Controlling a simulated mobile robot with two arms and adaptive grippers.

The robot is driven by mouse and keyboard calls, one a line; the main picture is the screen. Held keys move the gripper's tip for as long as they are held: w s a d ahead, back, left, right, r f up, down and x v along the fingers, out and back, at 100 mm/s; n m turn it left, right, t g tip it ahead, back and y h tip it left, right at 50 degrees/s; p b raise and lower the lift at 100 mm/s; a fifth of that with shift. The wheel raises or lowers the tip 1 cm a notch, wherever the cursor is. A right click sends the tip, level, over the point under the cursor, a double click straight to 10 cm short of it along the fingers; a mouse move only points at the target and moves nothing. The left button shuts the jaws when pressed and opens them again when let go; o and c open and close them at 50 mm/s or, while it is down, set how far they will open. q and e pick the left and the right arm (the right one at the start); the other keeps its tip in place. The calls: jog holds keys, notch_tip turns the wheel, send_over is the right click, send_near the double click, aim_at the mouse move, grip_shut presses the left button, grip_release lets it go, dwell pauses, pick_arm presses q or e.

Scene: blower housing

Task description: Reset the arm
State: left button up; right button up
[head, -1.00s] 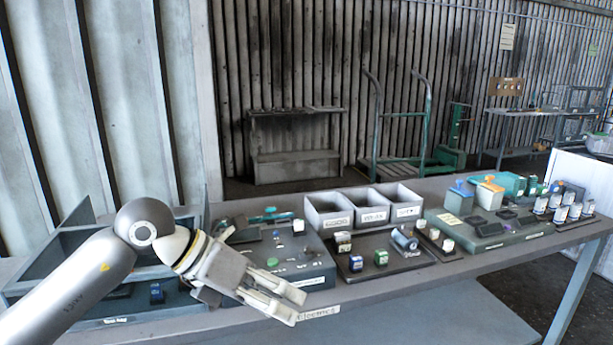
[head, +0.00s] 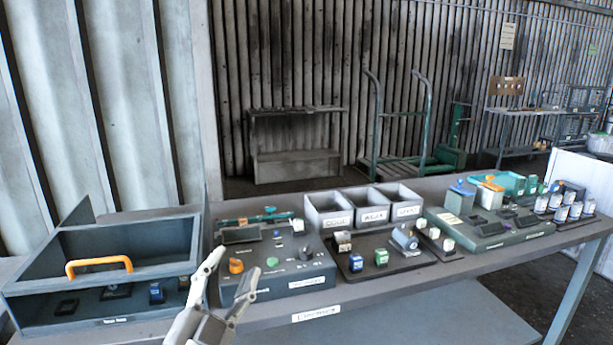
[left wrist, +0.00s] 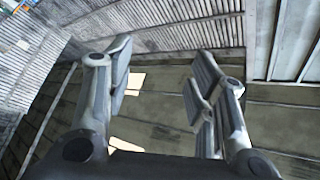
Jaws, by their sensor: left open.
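My left gripper (head: 228,283) is at the bottom of the head view, in front of the table's front edge. Its fingers point up and stand apart, with nothing between them. In the left wrist view the two fingers (left wrist: 160,85) are also spread and empty, with corrugated wall panels beyond them. Most of my left arm is below the head view. My right gripper does not show.
The long table (head: 390,284) carries a grey open box with an orange handle (head: 98,263), a control panel (head: 318,270), three labelled bins (head: 328,224) and a green tray (head: 490,240). A green cart (head: 408,168) stands behind.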

pick_arm(q)
jog(key=s+a+f+n+g+y, duration=0.2)
jog(key=a+f+n+g, duration=0.1)
jog(key=f, duration=0.4)
jog(key=s+a+f+n+g+y, duration=0.2)
jog(key=s+f+g, duration=0.1)
jog(key=f, duration=0.4)
jog(key=s+a+f+n+g+y, duration=0.2)
jog(key=a+f+n+g, duration=0.1)
jog(key=f, duration=0.5)
jog(key=s+f+n+g, duration=0.1)
jog(key=s+f+g, duration=0.4)
jog(key=s, duration=0.5)
jog(key=s+f+g, duration=0.4)
jog(key=s+f, duration=0.3)
jog(key=s, duration=0.2)
jog(key=s+f+g, duration=0.1)
jog(key=s+f, duration=0.2)
jog(key=f, duration=2.5)
jog(key=s+a+f+g, duration=0.1)
jog(key=s+a+f, duration=0.1)
jog(key=s+f, duration=1.2)
jog(key=shift+s+a+f, duration=0.3)
jog(key=shift+s+a, duration=0.1)
jog(key=shift+s, duration=0.85)
